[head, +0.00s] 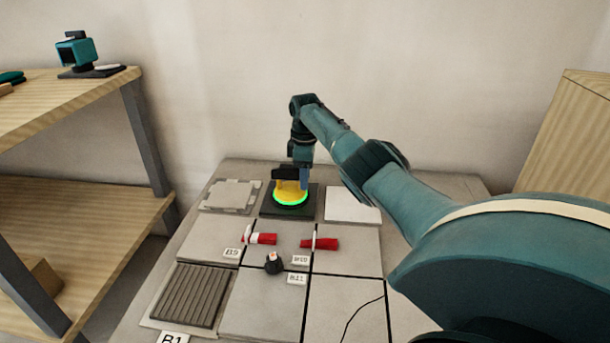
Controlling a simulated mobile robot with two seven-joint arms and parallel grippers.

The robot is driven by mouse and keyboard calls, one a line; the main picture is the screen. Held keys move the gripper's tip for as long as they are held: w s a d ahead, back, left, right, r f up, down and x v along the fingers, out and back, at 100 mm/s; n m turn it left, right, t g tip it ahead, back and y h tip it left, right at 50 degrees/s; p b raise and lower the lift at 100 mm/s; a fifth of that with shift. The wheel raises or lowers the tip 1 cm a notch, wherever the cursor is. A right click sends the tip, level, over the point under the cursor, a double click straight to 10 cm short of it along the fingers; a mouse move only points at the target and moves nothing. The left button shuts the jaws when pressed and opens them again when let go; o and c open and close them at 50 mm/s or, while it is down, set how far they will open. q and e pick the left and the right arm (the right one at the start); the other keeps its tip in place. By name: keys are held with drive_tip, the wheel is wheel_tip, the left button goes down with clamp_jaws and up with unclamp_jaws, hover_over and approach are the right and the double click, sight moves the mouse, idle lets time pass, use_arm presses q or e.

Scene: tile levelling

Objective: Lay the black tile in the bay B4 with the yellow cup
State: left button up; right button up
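The yellow cup (290,188) stands on the black tile (270,209) in the back row of the tiled table, with a glowing green ring around its base. My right gripper (291,177) is at the top of the cup, its fingers on either side of the cup's upper part, and looks shut on it. The black tile lies between a rough grey tile and a white tile. I cannot tell whether it sits flush, and no B4 label is readable. My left gripper is not in view.
The rough grey tile (230,196) and white tile (351,207) flank the black one. Two red clamps or wedges (262,239) (322,243) and a black knob (274,264) stand on the front tiles. A ribbed tile (190,294) lies front left. A wooden shelf (60,95) holds a teal device (76,50).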

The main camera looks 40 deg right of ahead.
drive_tip(key=shift+o, duration=0.7)
drive_tip(key=shift+r, duration=0.1)
drive_tip(key=shift+r, duration=0.3)
wheel_tip(320, 180, up, 3)
drive_tip(key=shift+r+p, duration=0.1)
drive_tip(key=shift+p, duration=1.05)
use_arm(q)
drive_tip(key=p, duration=0.1)
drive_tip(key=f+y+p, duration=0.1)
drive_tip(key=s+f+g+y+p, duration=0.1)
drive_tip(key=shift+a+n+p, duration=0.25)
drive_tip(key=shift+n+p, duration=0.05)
drive_tip(key=shift+p, duration=0.1)
use_arm(e)
wheel_tip(320, 180, up, 9)
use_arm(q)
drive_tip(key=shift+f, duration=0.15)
